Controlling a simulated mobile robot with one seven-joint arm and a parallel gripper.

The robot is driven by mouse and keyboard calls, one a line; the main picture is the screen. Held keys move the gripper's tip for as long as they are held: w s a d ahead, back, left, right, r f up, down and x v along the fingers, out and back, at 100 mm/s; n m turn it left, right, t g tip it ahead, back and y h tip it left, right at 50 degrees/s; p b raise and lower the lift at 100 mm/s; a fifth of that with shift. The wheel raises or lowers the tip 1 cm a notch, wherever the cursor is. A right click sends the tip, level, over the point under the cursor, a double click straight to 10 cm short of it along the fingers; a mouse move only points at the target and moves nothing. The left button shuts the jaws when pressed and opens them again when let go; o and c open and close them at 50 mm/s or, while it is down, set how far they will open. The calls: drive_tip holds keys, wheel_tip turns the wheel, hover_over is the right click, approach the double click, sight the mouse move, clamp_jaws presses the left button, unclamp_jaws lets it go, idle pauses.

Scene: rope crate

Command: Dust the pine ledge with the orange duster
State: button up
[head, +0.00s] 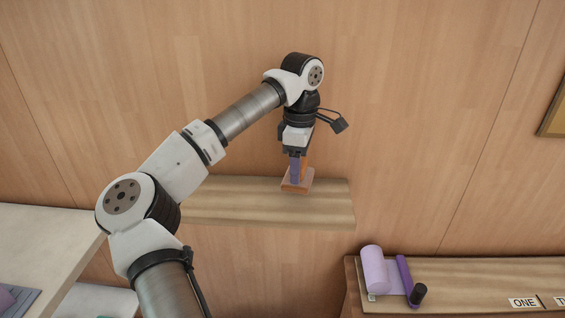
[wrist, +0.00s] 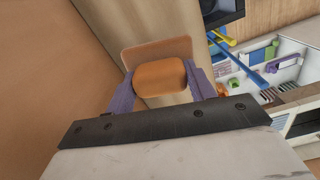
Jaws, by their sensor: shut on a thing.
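The orange duster (head: 297,183) has a block-shaped handle and a flat, paler base. My gripper (head: 296,157) points down with its purple fingers shut on the handle. In the wrist view the orange handle (wrist: 160,78) sits between the two purple fingers, with the flat base beyond it. The pine ledge (head: 240,204) is a pale wooden shelf on the panelled wall. The duster is at the right part of the ledge and looks to be on its top; I cannot tell if it touches. My arm hides the ledge's left end.
A lower wooden cabinet (head: 450,282) at the right carries a lilac roll (head: 374,269), a dark cylinder (head: 418,294) and label cards (head: 523,302). A white counter (head: 40,240) stands at the left. The ledge is bare around the duster.

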sight(301, 184)
drive_tip(key=shift+d, duration=0.4)
drive_tip(key=shift+a, duration=0.1)
drive_tip(key=shift+f+b, duration=1)
drive_tip(key=shift+f, duration=0.8)
drive_tip(key=shift+f+b, duration=0.45)
drive_tip(key=shift+f, duration=0.3)
drive_tip(key=shift+s, duration=0.15)
drive_tip(key=shift+s+r, duration=0.15)
drive_tip(key=shift+s, duration=0.5)
drive_tip(key=shift+w, duration=0.1)
